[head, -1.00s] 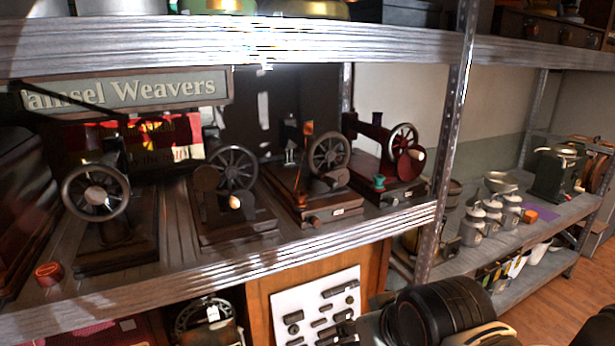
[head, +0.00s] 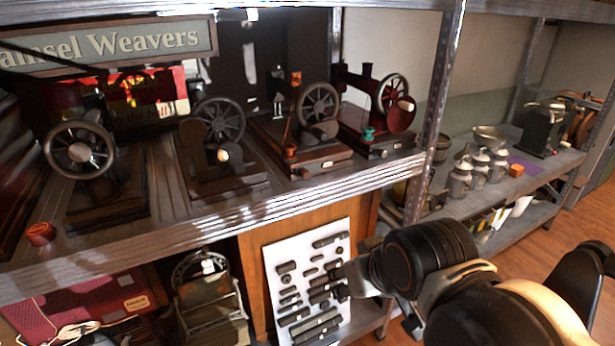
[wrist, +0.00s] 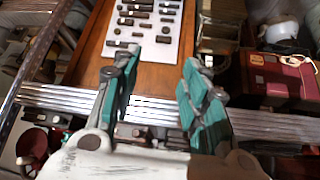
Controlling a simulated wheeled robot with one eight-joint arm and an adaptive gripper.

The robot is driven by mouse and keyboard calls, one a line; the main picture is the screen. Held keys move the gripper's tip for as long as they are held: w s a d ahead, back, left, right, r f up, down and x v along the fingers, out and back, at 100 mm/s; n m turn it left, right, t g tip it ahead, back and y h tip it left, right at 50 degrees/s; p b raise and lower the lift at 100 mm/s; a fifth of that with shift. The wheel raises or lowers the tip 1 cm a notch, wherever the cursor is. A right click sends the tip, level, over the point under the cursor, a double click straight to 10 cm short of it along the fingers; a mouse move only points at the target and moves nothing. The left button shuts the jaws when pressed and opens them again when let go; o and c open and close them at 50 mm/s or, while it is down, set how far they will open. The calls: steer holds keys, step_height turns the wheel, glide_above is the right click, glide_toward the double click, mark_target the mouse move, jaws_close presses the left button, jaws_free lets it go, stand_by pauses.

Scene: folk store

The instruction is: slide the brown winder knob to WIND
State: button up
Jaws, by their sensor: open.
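Several hand-crank sewing machines stand on the metal shelf (head: 205,210). The third machine (head: 300,140) has a small brown knob (head: 305,173) on the front of its base, beside a pale label (head: 333,165). The red machine (head: 375,115) has a small dark knob (head: 384,153) beside its own label. I cannot read WIND or tell which knob is the winder. My gripper (wrist: 160,65) is open and empty, with teal finger pads, in the wrist view. It hangs over the shelf's front edge there. In the head view my arm is low, at the right of the white panel.
A white panel (head: 272,258) with dark parts stands below the shelf. A metal post (head: 436,110) rises right of the red machine. An orange-red round piece (head: 41,233) lies at the shelf's left. A lower shelf at right holds metal cans (head: 460,180).

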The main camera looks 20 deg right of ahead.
steer(key=shift+w+r, duration=0.2)
steer(key=shift+w, duration=0.05)
steer(key=c, duration=0.4)
steer(key=w+r+n+t+p, duration=0.1)
steer(key=w, duration=0.2)
steer(key=w+r+n+t+p, duration=0.1)
steer(key=w+r+p, duration=0.1)
steer(key=w, duration=0.2)
steer(key=w+a+r+n+t+p, duration=0.1)
steer(key=w+r+p, duration=0.1)
steer(key=w, duration=0.2)
steer(key=shift+w+r+t, duration=0.15)
steer(key=shift+r+t, duration=0.1)
steer(key=shift+t, duration=0.15)
jaws_close()
step_height(320, 180, up, 4)
steer(key=n+t+p, duration=0.3)
steer(key=n+t, duration=0.2)
glide_above(304, 173)
steer(key=s+a, duration=0.3)
steer(key=a, duration=0.1)
steer(key=shift+w+d+f+y, duration=0.4)
steer(key=shift+w+d+f, duration=0.05)
steer(key=shift+w+f, duration=0.3)
steer(key=shift+s+d+f+b, duration=0.1)
steer(key=shift+d+f+b, duration=0.35)
steer(key=shift+d+f, duration=0.35)
